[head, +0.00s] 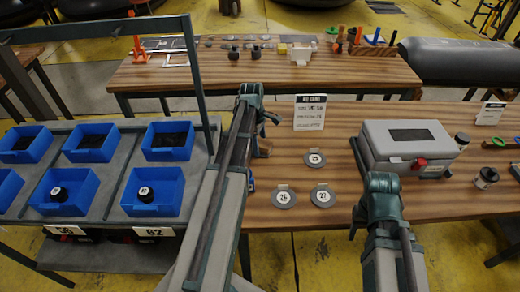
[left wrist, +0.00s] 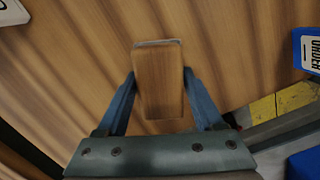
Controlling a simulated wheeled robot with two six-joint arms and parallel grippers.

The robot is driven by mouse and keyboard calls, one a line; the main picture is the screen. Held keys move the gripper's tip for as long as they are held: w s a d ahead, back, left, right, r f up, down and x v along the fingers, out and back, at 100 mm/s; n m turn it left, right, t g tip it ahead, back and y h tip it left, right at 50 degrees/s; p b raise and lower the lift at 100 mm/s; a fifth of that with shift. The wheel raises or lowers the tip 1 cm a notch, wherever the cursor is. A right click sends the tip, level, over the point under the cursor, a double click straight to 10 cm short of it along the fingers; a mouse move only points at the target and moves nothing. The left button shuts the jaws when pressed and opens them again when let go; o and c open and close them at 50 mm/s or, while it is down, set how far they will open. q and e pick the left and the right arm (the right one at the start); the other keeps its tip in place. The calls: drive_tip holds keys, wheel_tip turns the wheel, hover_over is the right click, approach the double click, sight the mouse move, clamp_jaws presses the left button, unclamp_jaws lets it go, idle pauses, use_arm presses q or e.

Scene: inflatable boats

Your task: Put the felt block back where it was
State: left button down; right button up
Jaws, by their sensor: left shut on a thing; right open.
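The felt block (left wrist: 158,85) shows in the left wrist view as a wooden block with a thin pale grey layer along its far edge. My left gripper (left wrist: 160,90) is shut on it, one blue finger on each side. The wood-grained table top (left wrist: 60,60) lies beneath; I cannot tell whether the block touches it. In the head view my left gripper (head: 266,120) is at the table's left edge, and a small part of the block (head: 265,147) shows beside my arm. My right gripper (head: 357,218) is open at the table's front, partly hidden by its arm.
Discs (head: 323,196) with number tags lie right of the block. A white sign (head: 310,112) stands behind them, and a grey case (head: 408,145) sits to the right. Blue bins (head: 152,190) fill the rack on the left. Bare wood lies between the discs and case.

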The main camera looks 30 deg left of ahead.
use_arm(q)
drive_tip(key=shift+f, duration=0.15)
unclamp_jaws()
idle(0.4)
drive_tip(key=r+p, duration=0.4)
drive_tip(key=a+r+p, duration=0.1)
drive_tip(key=r+p, duration=0.7)
drive_tip(key=shift+s+a+r, duration=0.1)
drive_tip(key=shift+a, duration=0.1)
